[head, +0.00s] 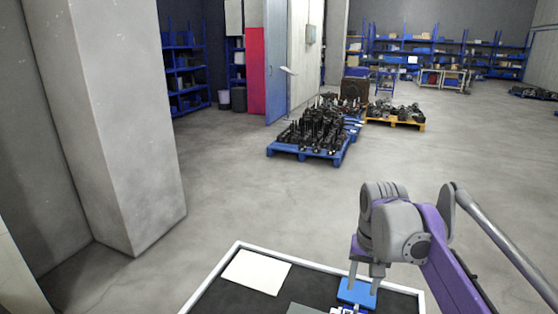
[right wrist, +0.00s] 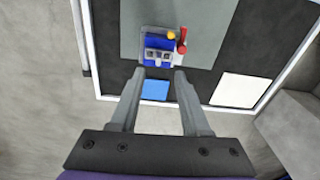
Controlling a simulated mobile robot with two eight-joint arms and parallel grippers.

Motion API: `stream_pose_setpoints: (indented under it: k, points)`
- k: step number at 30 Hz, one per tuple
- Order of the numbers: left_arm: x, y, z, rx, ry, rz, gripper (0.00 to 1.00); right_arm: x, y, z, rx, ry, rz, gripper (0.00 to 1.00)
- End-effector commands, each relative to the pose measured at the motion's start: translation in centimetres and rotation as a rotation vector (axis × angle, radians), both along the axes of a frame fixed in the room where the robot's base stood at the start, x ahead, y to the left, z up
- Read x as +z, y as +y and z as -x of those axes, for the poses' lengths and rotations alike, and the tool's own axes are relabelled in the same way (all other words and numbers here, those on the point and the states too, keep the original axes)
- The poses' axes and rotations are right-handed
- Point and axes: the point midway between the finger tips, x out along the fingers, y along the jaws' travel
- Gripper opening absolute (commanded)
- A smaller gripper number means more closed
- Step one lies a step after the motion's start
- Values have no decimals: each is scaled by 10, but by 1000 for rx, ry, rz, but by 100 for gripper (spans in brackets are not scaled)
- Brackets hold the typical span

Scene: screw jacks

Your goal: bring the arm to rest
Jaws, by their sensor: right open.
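My right gripper (head: 362,291) is over the dark table (head: 225,295), with its fingers pointing down. In the right wrist view my right gripper (right wrist: 159,72) has its fingers apart, with nothing held between them. A flat blue square (head: 357,285) lies on the table behind the fingers in the head view. The blue square (right wrist: 155,90) shows between the fingers in the wrist view. A small blue device (right wrist: 152,45) with a yellow knob and a red part sits just past the fingertips. My left gripper is not in view.
A grey mat (right wrist: 205,25) lies under the device. A white sheet (head: 257,271) lies on the table, which has a raised white rim (head: 237,246). A concrete pillar (head: 125,130) stands at left. A blue pallet of dark parts (head: 300,155) stands beyond open floor.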

Motion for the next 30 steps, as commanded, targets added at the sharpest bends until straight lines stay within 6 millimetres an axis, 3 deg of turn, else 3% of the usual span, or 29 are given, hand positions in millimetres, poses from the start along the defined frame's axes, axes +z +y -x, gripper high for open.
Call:
stream_pose_setpoints:
  k: [5, 15, 21, 30]
  points:
    - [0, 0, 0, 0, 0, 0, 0, -40, 15, 55, 118, -128, 20, 47]
    - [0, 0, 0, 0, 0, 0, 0, -142, 34, 157, 329, -363, 81, 47]
    - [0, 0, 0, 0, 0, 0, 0, -172, 38, 182, 379, -422, 101, 47]
    - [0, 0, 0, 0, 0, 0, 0, -175, 38, 183, 383, -426, 103, 47]
